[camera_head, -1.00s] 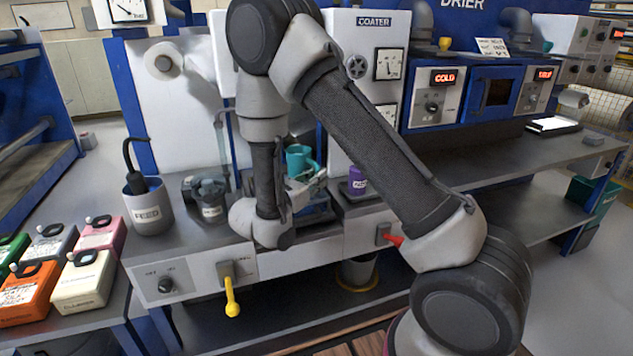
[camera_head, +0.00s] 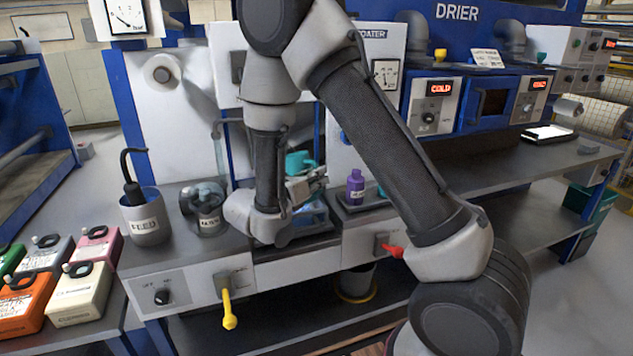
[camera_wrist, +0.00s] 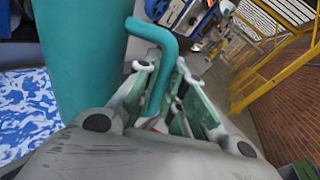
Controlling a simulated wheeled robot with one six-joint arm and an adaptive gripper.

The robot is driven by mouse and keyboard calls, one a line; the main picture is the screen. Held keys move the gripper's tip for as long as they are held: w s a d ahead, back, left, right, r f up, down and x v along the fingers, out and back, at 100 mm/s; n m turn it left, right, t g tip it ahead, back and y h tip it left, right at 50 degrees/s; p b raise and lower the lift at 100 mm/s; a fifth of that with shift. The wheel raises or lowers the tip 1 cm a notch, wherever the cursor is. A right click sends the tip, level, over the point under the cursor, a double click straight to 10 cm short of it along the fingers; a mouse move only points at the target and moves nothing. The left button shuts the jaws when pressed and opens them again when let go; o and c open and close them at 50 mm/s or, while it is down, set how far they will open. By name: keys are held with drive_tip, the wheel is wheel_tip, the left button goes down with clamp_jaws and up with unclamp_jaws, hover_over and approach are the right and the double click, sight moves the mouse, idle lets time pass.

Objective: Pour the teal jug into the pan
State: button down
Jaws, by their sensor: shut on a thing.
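The teal jug (camera_head: 298,162) is held above the coater's front, partly hidden behind my arm in the head view. In the wrist view the jug's body (camera_wrist: 82,65) fills the upper left, and its handle (camera_wrist: 160,75) runs between my fingers. My gripper (camera_head: 318,180) is shut on that handle. The pan (camera_head: 312,217) appears to be the blue tray below the jug, partly covered by my arm. A blue-and-white patterned surface (camera_wrist: 25,108) shows beside the jug in the wrist view. The jug's mouth and any stream are not clearly visible.
A purple bottle (camera_head: 355,187) stands on a small tray just right of the pan. A grey feed pot (camera_head: 147,217) and a clear jar (camera_head: 209,212) stand left of my arm.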

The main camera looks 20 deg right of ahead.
sight(313, 161)
drive_tip(key=shift+r+n+g, duration=0.4)
drive_tip(key=shift+r+n, duration=1)
drive_tip(key=shift+r, duration=0.65)
drive_tip(key=shift+w+r+n, duration=0.15)
drive_tip(key=shift+r+n, duration=0.45)
drive_tip(key=shift+r, duration=0.1)
drive_tip(key=shift+w+a+r+n+g, duration=0.1)
drive_tip(key=shift+w+r+n+g, duration=0.1)
drive_tip(key=shift+r+n, duration=0.25)
drive_tip(key=shift+w+a+r+n+g, duration=0.1)
drive_tip(key=shift+r+n+g, duration=0.1)
drive_tip(key=shift+r+n, duration=0.2)
idle(1.3)
drive_tip(key=shift+w+a+f+n, duration=0.1)
drive_tip(key=shift+f+n, duration=0.1)
drive_tip(key=shift+f, duration=0.35)
drive_tip(key=shift+w+f+n, duration=0.1)
drive_tip(key=shift+f+n, duration=0.05)
drive_tip(key=shift+f, duration=0.35)
idle(2.1)
